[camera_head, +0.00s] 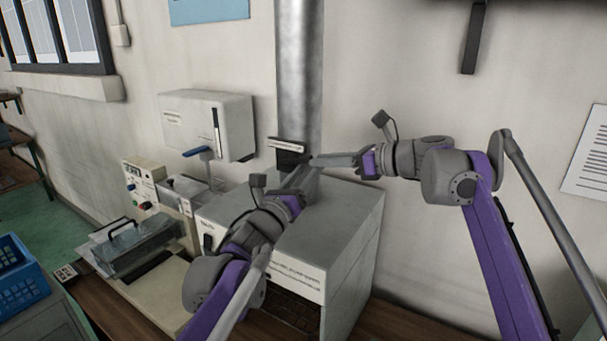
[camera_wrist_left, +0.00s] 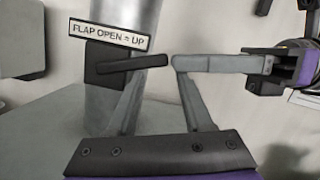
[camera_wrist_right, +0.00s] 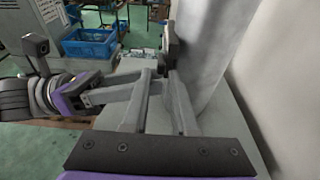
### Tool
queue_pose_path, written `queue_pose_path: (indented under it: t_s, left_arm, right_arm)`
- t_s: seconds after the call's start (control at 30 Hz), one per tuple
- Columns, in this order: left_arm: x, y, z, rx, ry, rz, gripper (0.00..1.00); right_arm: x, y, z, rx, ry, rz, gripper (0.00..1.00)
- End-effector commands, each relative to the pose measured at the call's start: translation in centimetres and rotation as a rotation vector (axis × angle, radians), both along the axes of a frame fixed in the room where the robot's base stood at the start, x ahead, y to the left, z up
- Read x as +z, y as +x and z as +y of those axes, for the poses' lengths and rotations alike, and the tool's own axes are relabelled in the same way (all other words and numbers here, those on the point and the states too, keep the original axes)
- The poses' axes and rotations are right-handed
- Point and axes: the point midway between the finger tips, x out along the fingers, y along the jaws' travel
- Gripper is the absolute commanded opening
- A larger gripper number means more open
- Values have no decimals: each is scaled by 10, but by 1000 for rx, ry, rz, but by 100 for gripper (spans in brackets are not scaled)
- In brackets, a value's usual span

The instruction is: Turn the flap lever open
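The flap lever (camera_wrist_left: 125,65) is a dark bar on a dark plate (camera_wrist_left: 104,70) on the round metal duct. It lies near level, its right end slightly raised. A label above it (camera_wrist_left: 108,35) reads "FLAP OPEN = UP". In the head view the plate (camera_head: 287,146) shows, but the lever is hard to make out. My left gripper (camera_wrist_left: 160,76) is open and empty, its fingertips just below the lever. My right gripper (camera_head: 318,161) comes in from the right, fingers apart, with its tips close to the lever's free end. I cannot tell whether they touch it.
A clear-lidded tray (camera_head: 133,245) and a blue crate (camera_head: 20,275) stand at lower left.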

Motion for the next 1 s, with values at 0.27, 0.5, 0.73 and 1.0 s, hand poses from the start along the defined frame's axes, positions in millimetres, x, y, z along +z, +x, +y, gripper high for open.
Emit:
queue_pose_path:
  t_s: [0.27, 0.5, 0.73, 1.0]
  left_arm:
    - [0, 4, 9, 17, -9, 9, 0]
    - [-1, 4, 8, 16, -7, 8, 0]
    - [-1, 3, 7, 15, -5, 8, 0]
    - [-1, 3, 7, 15, -5, 8, 0]
  right_arm:
    - [7, -18, -32, -7, -9, 0, 45]
    - [-11, -25, -39, -11, -162, -116, 45]
    - [-67, -44, -58, 34, -667, -460, 45]
    - [-143, -95, -84, 282, -1359, -863, 45]
